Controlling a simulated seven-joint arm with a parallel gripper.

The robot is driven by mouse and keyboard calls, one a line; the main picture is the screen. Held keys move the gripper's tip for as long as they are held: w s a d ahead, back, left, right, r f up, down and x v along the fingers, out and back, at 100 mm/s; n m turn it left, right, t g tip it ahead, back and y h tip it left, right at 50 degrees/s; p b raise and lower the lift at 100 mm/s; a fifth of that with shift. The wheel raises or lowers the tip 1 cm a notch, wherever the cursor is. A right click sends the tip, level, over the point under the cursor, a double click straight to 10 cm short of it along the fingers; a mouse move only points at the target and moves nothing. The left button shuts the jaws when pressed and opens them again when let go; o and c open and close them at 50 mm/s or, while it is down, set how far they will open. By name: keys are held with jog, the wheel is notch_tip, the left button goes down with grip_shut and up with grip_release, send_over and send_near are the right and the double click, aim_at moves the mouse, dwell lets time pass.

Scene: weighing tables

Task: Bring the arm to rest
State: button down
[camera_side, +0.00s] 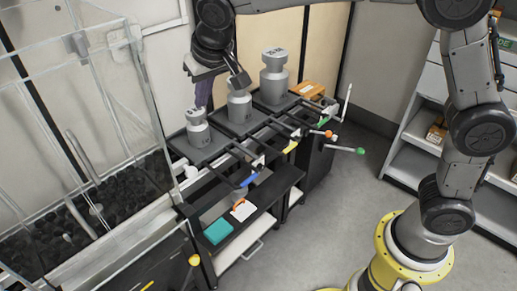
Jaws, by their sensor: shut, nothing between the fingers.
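My gripper (238,80) hangs from my arm at the top middle, above and close to the middle grey weight (239,106). Its fingers are small and dark here, and they look shut with nothing between them. I cannot tell whether the fingertips touch the top of that weight. My arm reaches across the top of the picture from the yellow-ringed base at the lower right.
A smaller weight (198,130) and a larger weight (274,78) stand on dark platforms either side. Levers with blue, yellow, orange and green (360,151) tips jut forward. A glass tank (60,200) stands left, shelves (420,130) right. The floor between is clear.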

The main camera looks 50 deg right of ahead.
jog(key=s+d+r+m+t, duration=0.1)
jog(key=s+d+r, duration=0.3)
jog(key=s+d, duration=0.35)
jog(key=s+d+r+m+t, duration=0.1)
jog(key=s+d+r, duration=0.3)
jog(key=s+d, duration=0.35)
jog(key=s+f+n, duration=0.1)
jog(key=s+f, duration=0.4)
jog(key=s, duration=0.3)
jog(key=s+d+f+n+g, duration=0.1)
jog(key=s+f+n, duration=0.1)
jog(key=s+f, duration=0.3)
jog(key=s, duration=0.3)
jog(key=shift+s+d, duration=0.15)
jog(key=shift+s, duration=0.05)
